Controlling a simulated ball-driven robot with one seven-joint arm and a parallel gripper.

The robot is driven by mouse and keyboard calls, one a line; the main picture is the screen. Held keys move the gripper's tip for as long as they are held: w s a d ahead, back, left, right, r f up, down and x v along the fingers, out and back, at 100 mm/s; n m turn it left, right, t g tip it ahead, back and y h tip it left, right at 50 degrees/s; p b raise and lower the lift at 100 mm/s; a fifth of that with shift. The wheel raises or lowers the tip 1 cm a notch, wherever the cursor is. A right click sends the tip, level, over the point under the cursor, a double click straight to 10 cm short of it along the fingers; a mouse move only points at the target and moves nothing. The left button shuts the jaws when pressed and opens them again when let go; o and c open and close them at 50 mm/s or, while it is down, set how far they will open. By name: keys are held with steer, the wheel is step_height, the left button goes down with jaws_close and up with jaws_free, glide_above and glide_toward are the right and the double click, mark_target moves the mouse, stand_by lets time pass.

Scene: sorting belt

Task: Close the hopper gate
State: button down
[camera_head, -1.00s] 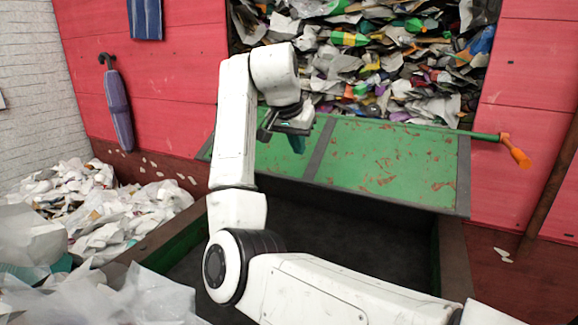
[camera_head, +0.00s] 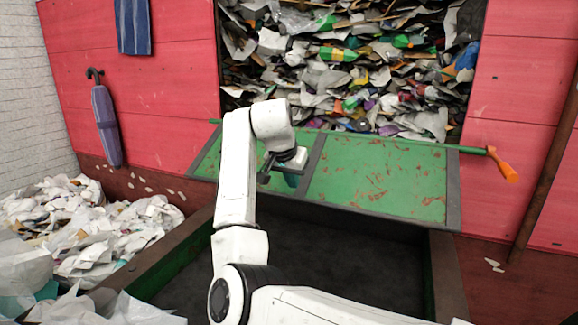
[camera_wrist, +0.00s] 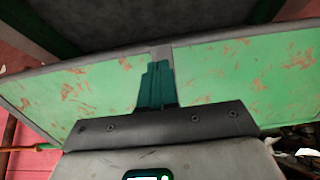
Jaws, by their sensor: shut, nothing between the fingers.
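The hopper gate (camera_head: 375,185) is a scratched green panel with dark grey ribs. It slants down and outward below the hopper opening, leaving the opening uncovered. A green rod runs along its upper edge to an orange handle (camera_head: 507,171) at the right. My gripper (camera_head: 284,182) is shut and empty, in front of the gate's left part near its middle rib. In the wrist view, my teal fingers (camera_wrist: 156,85) are together in front of the gate (camera_wrist: 240,75), close to the grey rib. I cannot tell whether they touch it. My wrist hides a small part of the panel.
Mixed waste (camera_head: 350,70) fills the hopper opening. A dark-floored trough (camera_head: 335,250) lies below the gate. White paper scraps (camera_head: 85,225) heap at the left. A purple umbrella (camera_head: 106,125) and a blue cloth (camera_head: 132,25) hang on the red wall.

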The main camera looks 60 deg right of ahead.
mark_target(299, 198)
steer(key=p+x, duration=0.1)
steer(key=x, duration=0.5)
steer(key=shift+f, duration=0.1)
steer(key=shift+d, duration=0.1)
steer(key=shift+f, duration=0.1)
